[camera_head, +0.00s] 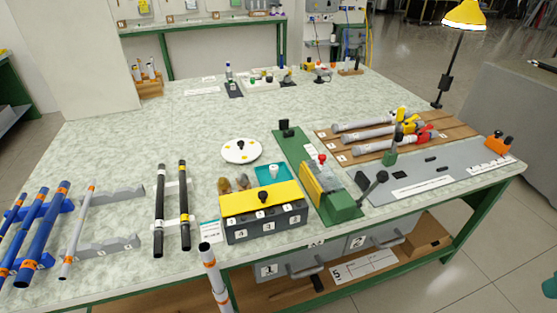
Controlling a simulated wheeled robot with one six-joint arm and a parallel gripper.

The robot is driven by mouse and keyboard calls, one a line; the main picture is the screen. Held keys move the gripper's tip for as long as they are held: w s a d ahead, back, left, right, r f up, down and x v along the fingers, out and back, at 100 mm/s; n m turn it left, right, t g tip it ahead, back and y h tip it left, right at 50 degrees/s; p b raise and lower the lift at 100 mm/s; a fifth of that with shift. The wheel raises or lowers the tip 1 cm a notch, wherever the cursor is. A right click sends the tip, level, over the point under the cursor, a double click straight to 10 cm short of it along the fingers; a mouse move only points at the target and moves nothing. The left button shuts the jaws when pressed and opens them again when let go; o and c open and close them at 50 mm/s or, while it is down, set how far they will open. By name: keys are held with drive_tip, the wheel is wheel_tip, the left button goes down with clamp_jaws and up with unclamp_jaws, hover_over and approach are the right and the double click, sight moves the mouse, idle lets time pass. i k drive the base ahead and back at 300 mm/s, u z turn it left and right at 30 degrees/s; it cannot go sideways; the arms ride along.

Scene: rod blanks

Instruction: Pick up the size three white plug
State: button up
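A small white piece (273,170), which may be a white plug, is on the teal tray (262,179) behind the numbered box. The grey box (263,228) has a yellow lid (240,204) with a black knob and small number labels on its front. Any contents under the lid are hidden. I cannot read a size three mark on the white piece. My gripper is not in view.
A white round plate (241,151) lies behind the box. A green fixture (312,178) stands right of it. Black rods (159,210) and blue rods (42,235) lie left. A banded grey rod (209,262) rises at the front edge.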

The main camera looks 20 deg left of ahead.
sight(274, 169)
drive_tip(key=u, duration=0.55)
drive_tip(key=i, duration=0.9)
drive_tip(key=u, duration=0.7)
